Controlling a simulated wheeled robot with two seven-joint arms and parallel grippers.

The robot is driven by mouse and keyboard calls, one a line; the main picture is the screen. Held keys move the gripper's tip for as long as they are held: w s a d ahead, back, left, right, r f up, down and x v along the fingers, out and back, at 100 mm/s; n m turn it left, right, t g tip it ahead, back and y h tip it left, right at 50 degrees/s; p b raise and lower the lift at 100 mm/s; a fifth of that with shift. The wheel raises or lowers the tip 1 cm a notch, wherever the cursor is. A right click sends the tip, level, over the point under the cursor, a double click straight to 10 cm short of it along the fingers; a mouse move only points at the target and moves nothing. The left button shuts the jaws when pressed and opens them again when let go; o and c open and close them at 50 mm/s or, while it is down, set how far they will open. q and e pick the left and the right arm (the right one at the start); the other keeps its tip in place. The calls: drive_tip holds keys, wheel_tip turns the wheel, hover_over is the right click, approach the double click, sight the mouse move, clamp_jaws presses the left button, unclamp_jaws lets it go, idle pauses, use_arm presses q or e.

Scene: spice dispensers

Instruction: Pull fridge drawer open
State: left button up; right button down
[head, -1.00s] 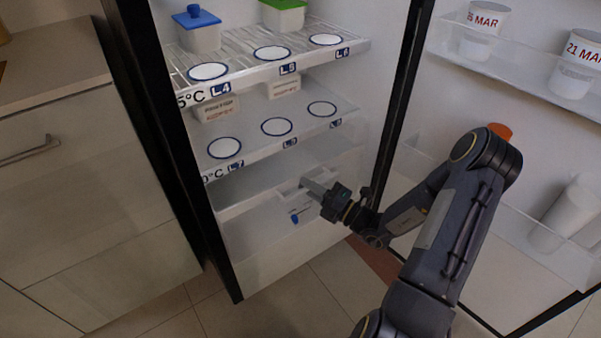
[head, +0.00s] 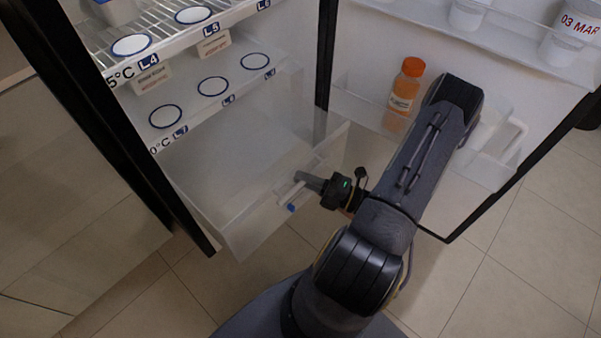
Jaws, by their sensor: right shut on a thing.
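The fridge drawer (head: 255,236) is a translucent bin at the bottom of the open fridge. It stands partly out, past the fridge frame, and its inside shows from above. My right gripper (head: 302,184) is at the middle of the drawer's front, shut on the drawer's handle (head: 293,193). The fingertips partly hide the handle. A small blue spot (head: 291,208) shows on the front just below. My left gripper is not in view.
Fridge shelves (head: 208,98) with round marks and L4 to L7 labels lie above the drawer. The open fridge door (head: 372,55) stands at right, with an orange-capped bottle (head: 405,88) and containers on its racks. Tiled floor (head: 480,270) in front is clear.

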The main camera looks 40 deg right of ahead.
drive_tip(key=c, duration=1.5)
unclamp_jaws()
drive_tip(key=shift+o, duration=0.2)
drive_tip(key=p+v, duration=0.1)
drive_tip(key=v, duration=0.6)
drive_tip(key=shift+s+d+f, duration=0.15)
drive_tip(key=shift+s+d, duration=0.1)
drive_tip(key=shift+s, duration=0.05)
